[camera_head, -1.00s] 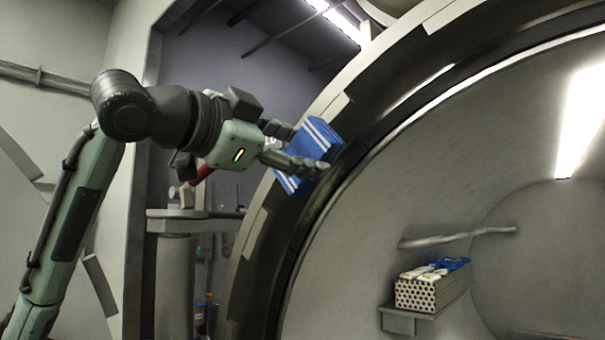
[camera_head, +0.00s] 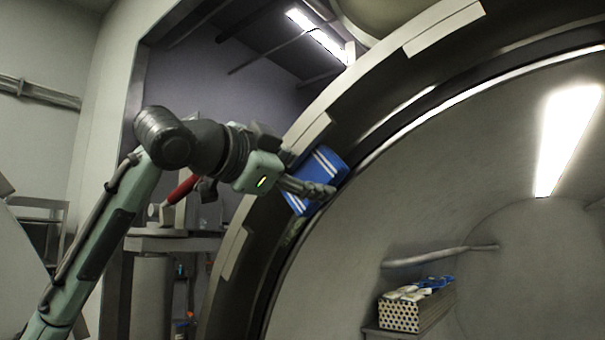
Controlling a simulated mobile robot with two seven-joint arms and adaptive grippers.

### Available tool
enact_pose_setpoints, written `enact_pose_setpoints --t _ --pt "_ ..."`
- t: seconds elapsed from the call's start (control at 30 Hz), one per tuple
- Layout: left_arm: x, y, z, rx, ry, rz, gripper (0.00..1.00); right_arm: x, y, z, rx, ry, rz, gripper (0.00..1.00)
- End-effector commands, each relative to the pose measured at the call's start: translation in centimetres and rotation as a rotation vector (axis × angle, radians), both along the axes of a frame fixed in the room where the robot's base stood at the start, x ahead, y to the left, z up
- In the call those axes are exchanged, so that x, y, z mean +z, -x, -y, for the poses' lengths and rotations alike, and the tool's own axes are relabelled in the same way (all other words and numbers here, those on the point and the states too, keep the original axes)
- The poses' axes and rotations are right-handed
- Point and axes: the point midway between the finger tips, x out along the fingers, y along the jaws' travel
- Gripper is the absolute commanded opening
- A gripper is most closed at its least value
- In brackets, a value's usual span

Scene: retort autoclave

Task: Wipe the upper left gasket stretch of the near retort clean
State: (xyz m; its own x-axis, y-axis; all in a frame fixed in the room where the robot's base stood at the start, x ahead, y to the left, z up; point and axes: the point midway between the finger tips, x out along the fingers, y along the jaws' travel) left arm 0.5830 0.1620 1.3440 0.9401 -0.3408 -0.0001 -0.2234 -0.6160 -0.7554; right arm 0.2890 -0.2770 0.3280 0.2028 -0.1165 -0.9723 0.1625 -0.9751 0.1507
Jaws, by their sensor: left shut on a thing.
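The near retort's round opening fills the right side, with a thick grey rim (camera_head: 300,125) and a dark gasket band (camera_head: 365,150) inside it. My left gripper (camera_head: 318,188) is shut on a blue cloth with white stripes (camera_head: 323,162). The cloth lies at the upper left stretch of the rim, over the dark band; whether it presses on the gasket I cannot tell. The gasket under the cloth is hidden. My right gripper is not in view.
Inside the retort a perforated tray (camera_head: 402,316) with pouches on top stands at the lower right, below a pipe (camera_head: 440,256). A grey stand (camera_head: 170,243) is behind my left arm. The retort's interior between is open.

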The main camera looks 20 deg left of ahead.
Motion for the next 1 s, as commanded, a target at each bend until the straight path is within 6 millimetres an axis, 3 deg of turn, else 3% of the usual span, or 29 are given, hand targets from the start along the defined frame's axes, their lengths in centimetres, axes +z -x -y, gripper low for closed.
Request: enact_pose_setpoints --t 1.0 --pt "0.01 -0.92 0.33 -0.001 0.0 -0.001 0.24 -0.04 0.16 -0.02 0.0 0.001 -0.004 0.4"
